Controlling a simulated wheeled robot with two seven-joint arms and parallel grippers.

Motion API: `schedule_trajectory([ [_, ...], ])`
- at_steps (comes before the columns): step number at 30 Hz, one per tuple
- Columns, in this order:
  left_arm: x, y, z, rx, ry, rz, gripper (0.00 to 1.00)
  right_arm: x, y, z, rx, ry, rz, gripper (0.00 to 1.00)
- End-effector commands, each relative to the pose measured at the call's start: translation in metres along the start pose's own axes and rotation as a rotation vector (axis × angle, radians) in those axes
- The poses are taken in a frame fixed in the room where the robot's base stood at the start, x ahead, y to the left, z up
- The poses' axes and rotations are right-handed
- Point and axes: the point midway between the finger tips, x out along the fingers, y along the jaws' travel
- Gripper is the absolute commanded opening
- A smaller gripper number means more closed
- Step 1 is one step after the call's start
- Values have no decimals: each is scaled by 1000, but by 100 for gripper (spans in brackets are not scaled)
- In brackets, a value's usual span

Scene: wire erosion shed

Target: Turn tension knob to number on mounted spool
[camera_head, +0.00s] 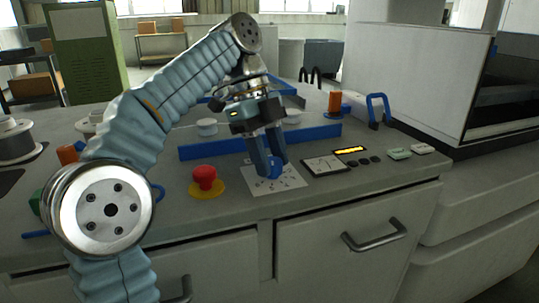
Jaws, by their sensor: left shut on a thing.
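My left gripper (266,153) reaches down from above with its two blue fingers and is shut on the blue tension knob (274,168). The knob sits on a white dial plate (277,184) with dark marks on the bench; the fingers hide part of it, and the marks are too small to read. A white spool (207,127) stands behind the blue rail, left of the gripper. A second pale spool (292,117) shows just right of the gripper. I cannot tell which spool is the mounted one, and I see no readable number. My right gripper is not in view.
A red emergency button (204,178) on a yellow base stands left of the dial. A blue rail (200,148) runs behind it. A gauge panel (325,165) and a lit yellow display (350,150) lie to the right. A blue padlock-like loop (378,108) stands further back.

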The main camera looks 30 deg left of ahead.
Motion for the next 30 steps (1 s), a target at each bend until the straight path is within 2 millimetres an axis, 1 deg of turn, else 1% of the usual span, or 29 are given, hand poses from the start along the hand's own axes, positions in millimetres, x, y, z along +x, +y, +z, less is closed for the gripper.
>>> schedule_trajectory([
  [7, 0, 0, 0, 53, -2, 23, 9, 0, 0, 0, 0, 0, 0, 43],
  [20, 0, -1, 0, 62, -2, 26, 9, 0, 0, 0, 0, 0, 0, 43],
  [21, 0, -1, 1, 62, -2, 26, 41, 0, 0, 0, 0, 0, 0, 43],
  [23, 0, -1, 0, 62, -2, 26, 50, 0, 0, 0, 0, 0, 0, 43],
  [24, 0, -1, 0, 62, -2, 26, 57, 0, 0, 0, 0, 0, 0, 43],
  [26, 0, -1, 0, 62, -2, 26, 65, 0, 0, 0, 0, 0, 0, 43],
  [30, 0, 0, 0, 62, -1, 26, 65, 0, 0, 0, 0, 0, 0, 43],
])
